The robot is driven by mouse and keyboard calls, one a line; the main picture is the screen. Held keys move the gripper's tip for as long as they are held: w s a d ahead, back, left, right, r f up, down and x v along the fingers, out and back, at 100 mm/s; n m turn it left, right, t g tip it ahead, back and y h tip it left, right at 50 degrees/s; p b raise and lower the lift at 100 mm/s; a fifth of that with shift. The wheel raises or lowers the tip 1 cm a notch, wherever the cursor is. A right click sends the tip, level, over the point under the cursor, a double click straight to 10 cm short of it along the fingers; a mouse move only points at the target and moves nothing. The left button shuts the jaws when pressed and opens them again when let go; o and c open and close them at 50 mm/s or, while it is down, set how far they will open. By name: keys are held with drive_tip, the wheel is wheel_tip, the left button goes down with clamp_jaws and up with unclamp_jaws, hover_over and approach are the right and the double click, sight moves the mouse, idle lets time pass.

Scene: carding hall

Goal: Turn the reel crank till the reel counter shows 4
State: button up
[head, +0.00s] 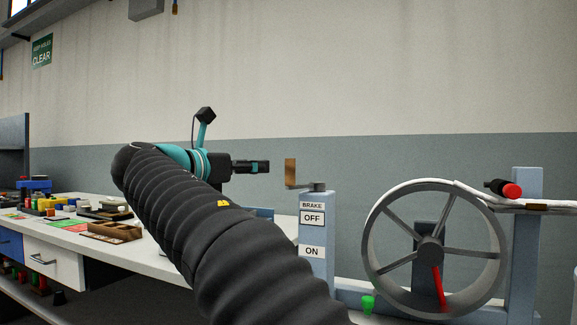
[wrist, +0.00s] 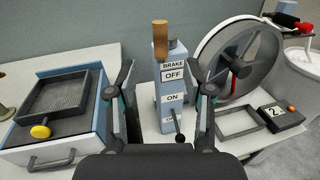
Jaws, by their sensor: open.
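My gripper (head: 262,167) is open and empty, just left of the wooden crank handle (head: 290,172) in the head view. The handle stands upright on a short metal arm atop the blue-grey brake post (head: 316,262). In the wrist view the handle (wrist: 160,40) and post show between the open fingers, with the handle beyond the fingertips. A black-knobbed lever (wrist: 180,138) hangs low on the post, below the upper ON label. The reel (head: 384,279), a grey spoked wheel with one red spoke, stands to the right. The counter (wrist: 287,119) shows 2 in the wrist view.
An empty rectangular frame (wrist: 221,133) lies beside the counter. The white bench (head: 70,252) holds several small items. A red-ended black cylinder (head: 510,190) sits near the reel's upper right.

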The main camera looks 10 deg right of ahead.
sight(287, 164)
drive_tip(key=x, duration=1.3)
drive_tip(key=shift+w+d, duration=0.2)
drive_tip(key=shift+w, duration=0.05)
clamp_jaws()
